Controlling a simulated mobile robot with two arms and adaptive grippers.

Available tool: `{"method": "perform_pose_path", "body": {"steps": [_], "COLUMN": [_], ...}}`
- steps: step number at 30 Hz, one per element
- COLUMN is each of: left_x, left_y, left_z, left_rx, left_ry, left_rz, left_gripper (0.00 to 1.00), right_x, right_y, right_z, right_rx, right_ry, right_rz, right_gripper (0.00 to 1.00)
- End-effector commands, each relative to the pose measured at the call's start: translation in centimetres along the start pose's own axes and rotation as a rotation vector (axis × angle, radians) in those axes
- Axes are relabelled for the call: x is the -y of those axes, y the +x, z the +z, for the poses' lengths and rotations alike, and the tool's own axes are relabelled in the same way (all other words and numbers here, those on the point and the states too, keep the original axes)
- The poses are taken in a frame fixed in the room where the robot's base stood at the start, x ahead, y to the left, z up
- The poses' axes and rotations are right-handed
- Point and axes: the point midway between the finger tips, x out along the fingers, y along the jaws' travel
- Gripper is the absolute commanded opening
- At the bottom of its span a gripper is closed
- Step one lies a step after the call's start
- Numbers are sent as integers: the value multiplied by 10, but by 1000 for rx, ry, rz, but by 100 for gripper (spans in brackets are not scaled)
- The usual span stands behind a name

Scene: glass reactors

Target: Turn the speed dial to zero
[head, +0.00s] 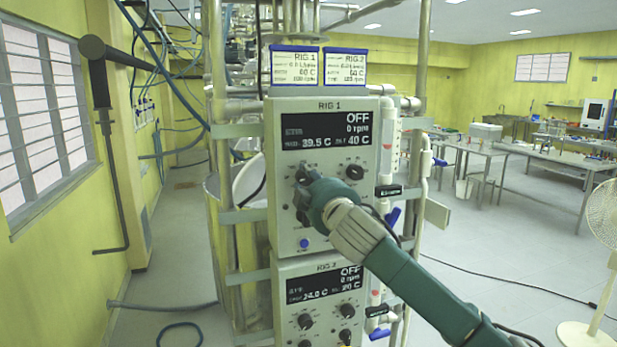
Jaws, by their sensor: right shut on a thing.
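The RIG 1 control box (328,232) faces me in the middle of the head view. Its display (324,129) reads OFF, 0 rpm, 39.5 C and a set value of 40 C. My right gripper (302,195) is at the left side of its panel, shut on a dark dial there. The gripper's body covers most of that dial, so its pointer and label are hidden. A second black dial (355,172) is uncovered to the right. I cannot read which dial is labelled speed. My left gripper is not in view.
The RIG 2 box (318,268) sits just below, its display reading OFF, with its own black dials (305,321). Metal posts (217,100) and tubing flank the boxes. Blue-handled valves (392,216) are close on the right. Lab benches (560,160) stand far right.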

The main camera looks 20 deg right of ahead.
Motion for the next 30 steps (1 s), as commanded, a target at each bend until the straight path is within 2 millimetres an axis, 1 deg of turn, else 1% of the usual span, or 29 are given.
{"method": "perform_pose_path", "body": {"steps": [1,15,22,30], "left_x": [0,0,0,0], "left_y": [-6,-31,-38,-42], "left_z": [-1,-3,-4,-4], "left_rx": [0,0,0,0], "left_ry": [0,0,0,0], "left_rz": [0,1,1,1], "left_gripper": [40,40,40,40], "right_x": [-8,-7,-4,-3], "right_y": [-1,-1,-1,-1], "right_z": [-8,-8,-8,-7], "right_rx": [-15,-34,-40,-43], "right_ry": [-46,-453,-579,-648], "right_rz": [9,8,6,6], "right_gripper": [5,5,5,5]}}
